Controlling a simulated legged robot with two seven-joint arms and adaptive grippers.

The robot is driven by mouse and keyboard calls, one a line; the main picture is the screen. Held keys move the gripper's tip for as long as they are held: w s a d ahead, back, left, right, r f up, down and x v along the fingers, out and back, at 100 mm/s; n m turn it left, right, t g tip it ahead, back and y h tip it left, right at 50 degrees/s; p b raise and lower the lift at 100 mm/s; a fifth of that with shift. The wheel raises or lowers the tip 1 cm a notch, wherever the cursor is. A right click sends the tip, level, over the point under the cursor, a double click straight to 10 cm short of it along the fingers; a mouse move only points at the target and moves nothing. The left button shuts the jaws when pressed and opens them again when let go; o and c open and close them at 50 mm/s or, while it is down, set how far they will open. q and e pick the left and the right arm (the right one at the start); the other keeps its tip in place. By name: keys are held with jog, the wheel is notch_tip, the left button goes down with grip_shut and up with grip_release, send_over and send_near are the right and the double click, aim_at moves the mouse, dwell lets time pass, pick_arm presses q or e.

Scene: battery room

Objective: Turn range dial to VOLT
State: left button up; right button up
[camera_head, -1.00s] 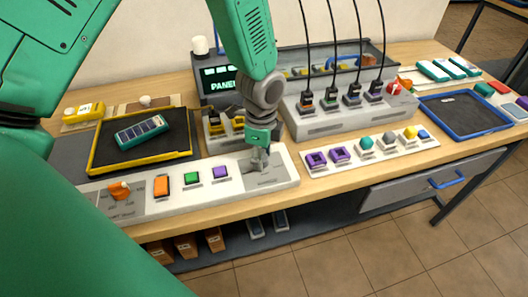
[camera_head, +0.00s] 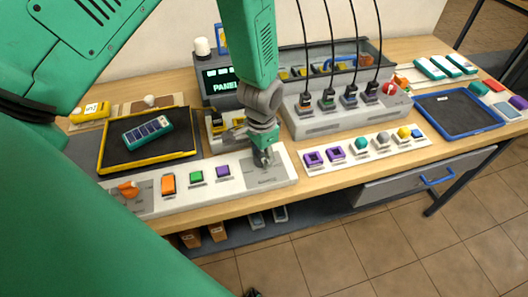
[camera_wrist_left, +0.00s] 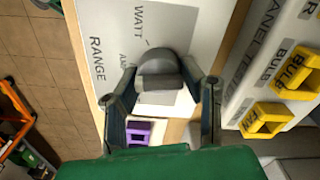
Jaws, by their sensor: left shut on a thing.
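The range dial (camera_wrist_left: 158,68) is a grey round knob on the grey RANGE plate (camera_wrist_left: 105,35) in the left wrist view. WATT and a partly covered label are printed beside it; VOLT is not readable. My left gripper (camera_wrist_left: 160,82) has a finger on each side of the dial and is shut on it. In the head view my left gripper (camera_head: 263,158) reaches down to the right end of the white control panel (camera_head: 228,189), largely hiding the dial. Where the dial points is unclear.
The panel also carries an orange knob (camera_head: 128,189) and orange, green and purple buttons. Behind stand the dark PANEL screen (camera_head: 221,80) and a grey block with black cables (camera_head: 335,115). Yellow FAN and BULB parts (camera_wrist_left: 266,120) lie close by. A yellow-rimmed tray (camera_head: 105,160) is at left.

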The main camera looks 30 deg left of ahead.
pick_arm(q)
jog(key=n, duration=0.1)
jog(key=n+p, duration=0.1)
jog(key=n, duration=0.2)
jog(key=shift+s+a+f+n, duration=0.1)
jog(key=shift+s+f+n, duration=0.05)
jog(key=shift+s+n, duration=0.15)
jog(key=shift+s+f+n+p, duration=0.1)
jog(key=shift+n+p, duration=0.7)
jog(key=shift+n, duration=1.7)
jog(key=o, duration=1.1)
jog(key=shift+o, duration=0.2)
